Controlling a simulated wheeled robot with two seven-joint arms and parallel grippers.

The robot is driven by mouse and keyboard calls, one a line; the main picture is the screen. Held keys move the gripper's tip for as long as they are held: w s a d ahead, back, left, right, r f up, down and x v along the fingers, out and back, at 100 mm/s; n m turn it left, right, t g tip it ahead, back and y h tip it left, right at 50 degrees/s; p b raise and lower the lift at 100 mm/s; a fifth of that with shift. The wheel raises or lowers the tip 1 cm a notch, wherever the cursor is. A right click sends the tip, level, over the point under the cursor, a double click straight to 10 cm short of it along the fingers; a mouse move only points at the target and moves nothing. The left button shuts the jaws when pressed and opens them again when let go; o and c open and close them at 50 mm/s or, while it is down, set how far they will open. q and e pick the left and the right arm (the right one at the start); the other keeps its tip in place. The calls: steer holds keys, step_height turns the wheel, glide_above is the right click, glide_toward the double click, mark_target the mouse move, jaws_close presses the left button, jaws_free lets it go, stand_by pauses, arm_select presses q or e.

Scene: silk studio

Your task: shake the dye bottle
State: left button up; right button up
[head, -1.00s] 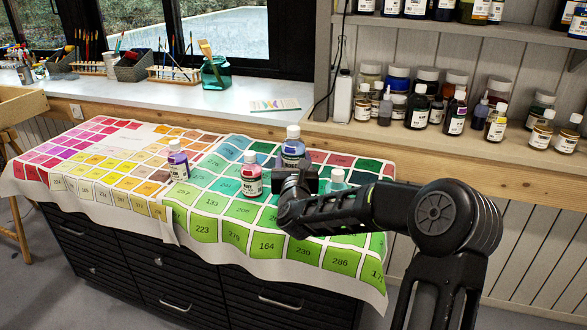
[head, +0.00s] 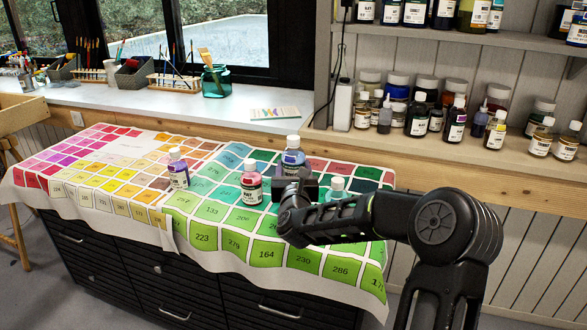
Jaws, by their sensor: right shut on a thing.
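A blue dye bottle (head: 292,158) with a pale cap stands upright at my right gripper (head: 297,184). The gripper is shut on it, and the jaws and wrist hide its lower part. I cannot tell whether its base touches the cloth. My right arm comes in from the right, low over the table. My left gripper is out of view.
A red bottle (head: 251,188) stands close left of the gripper and a purple bottle (head: 178,172) farther left. A teal bottle (head: 337,190) is partly hidden behind my arm. All are on the numbered colour-chart cloth (head: 130,148). Shelf bottles (head: 456,122) stand behind.

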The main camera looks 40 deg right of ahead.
mark_target(294, 155)
jaws_close()
steer(key=shift+r+p, duration=1.1)
steer(key=shift+r, duration=1.45)
